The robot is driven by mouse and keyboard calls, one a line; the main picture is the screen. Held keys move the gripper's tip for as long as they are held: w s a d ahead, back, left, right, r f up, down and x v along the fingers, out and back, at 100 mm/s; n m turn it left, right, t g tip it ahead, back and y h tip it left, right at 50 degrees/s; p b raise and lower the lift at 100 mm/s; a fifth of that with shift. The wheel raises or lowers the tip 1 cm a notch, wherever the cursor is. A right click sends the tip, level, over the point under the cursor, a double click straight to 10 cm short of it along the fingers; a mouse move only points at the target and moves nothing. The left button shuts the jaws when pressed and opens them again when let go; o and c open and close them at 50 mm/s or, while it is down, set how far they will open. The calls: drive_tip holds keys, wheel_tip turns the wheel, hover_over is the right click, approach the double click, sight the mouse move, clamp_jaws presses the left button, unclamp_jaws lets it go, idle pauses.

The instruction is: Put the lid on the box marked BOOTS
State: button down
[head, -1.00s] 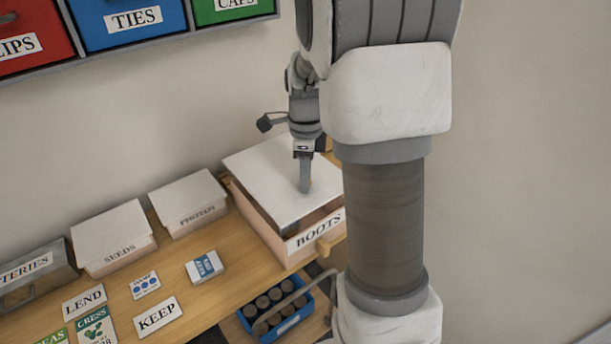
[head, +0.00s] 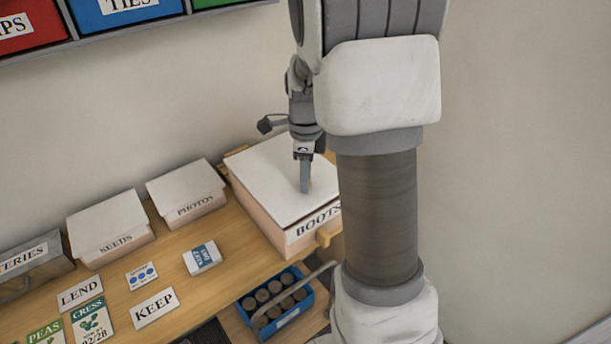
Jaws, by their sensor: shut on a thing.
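The box marked BOOTS (head: 299,239) stands at the right end of the wooden table, its label on the front face. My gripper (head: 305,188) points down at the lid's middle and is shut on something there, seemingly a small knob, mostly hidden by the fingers. The right part of the box and lid is hidden behind my arm.
Lidded boxes marked SEEDS (head: 112,233) and PHOTOS (head: 188,191) stand to the left. Cards, including KEEP (head: 154,307) and LEND (head: 80,293), and a small white-and-blue box (head: 202,258) lie in front. A blue crate (head: 289,322) of round items sits lower down.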

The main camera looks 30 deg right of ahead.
drive_tip(key=shift+f, duration=0.95)
idle(2.0)
drive_tip(key=c, duration=0.6)
unclamp_jaws()
drive_tip(key=shift+r, duration=0.1)
wheel_tip(320, 180, up, 17)
drive_tip(key=s+a+n+t, duration=0.2)
drive_tip(key=s+a+n, duration=0.4)
drive_tip(key=s+n, duration=0.3)
drive_tip(key=s+a+n+t, duration=0.3)
drive_tip(key=s+n, duration=0.6)
drive_tip(key=n, duration=0.6)
drive_tip(key=a, duration=0.2)
drive_tip(key=shift+s+a+n+t, duration=0.3)
drive_tip(key=shift+s+a+n, duration=0.05)
drive_tip(key=shift+a+n, duration=0.05)
